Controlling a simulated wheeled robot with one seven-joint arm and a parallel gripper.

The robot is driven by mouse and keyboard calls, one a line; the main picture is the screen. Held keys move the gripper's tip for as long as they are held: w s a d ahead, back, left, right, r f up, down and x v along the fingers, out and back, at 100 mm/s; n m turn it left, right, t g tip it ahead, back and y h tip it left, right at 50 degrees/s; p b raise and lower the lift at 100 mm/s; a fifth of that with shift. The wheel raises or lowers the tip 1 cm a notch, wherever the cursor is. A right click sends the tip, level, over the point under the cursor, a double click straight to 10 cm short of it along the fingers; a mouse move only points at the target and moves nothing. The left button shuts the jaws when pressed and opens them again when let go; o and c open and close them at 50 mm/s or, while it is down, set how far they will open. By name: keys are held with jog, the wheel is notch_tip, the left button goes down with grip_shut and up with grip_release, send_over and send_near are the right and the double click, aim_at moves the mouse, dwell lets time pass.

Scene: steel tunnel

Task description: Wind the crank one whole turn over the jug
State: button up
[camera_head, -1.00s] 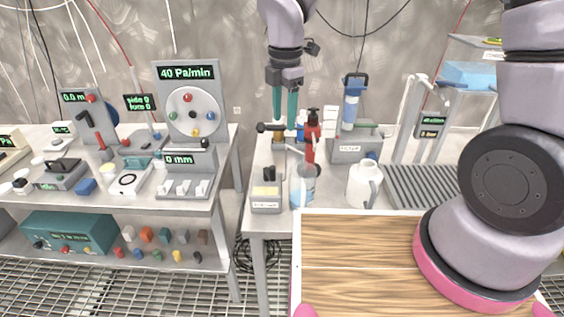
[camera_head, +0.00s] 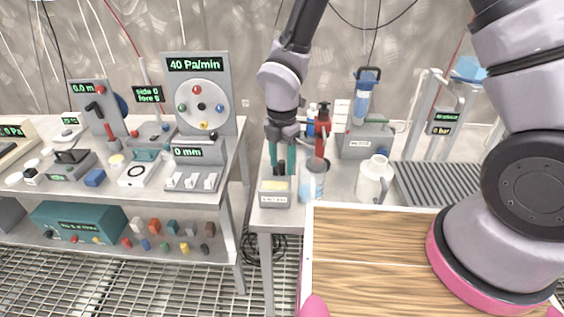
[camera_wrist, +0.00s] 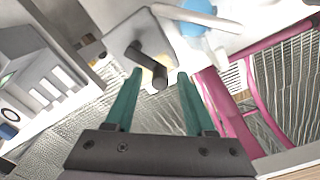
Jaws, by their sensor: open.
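A small grey box (camera_head: 275,198) with a pale yellow patch stands at the table's front left. A black crank-like handle sticks up from it; in the wrist view the handle (camera_wrist: 150,58) has a round end. My gripper (camera_head: 281,171) points down just over this box, open, with teal fingers. In the wrist view the handle's end appears between my fingertips (camera_wrist: 159,76); I cannot tell whether they reach down around it. The white jug (camera_head: 370,183) stands upright to the right, apart from the box. A clear bluish cup (camera_head: 312,182) stands between them.
A red bottle (camera_head: 321,135) and a grey case (camera_head: 366,141) stand behind. A ribbed grey tray (camera_head: 432,184) is at right. A wooden board (camera_head: 375,260) lies in front. A side table with instruments (camera_head: 190,183) is at left, across a gap.

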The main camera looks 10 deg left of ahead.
jog(key=shift+f, duration=0.25)
jog(key=shift+c, duration=0.3)
grip_shut()
jog(key=shift+a, duration=0.1)
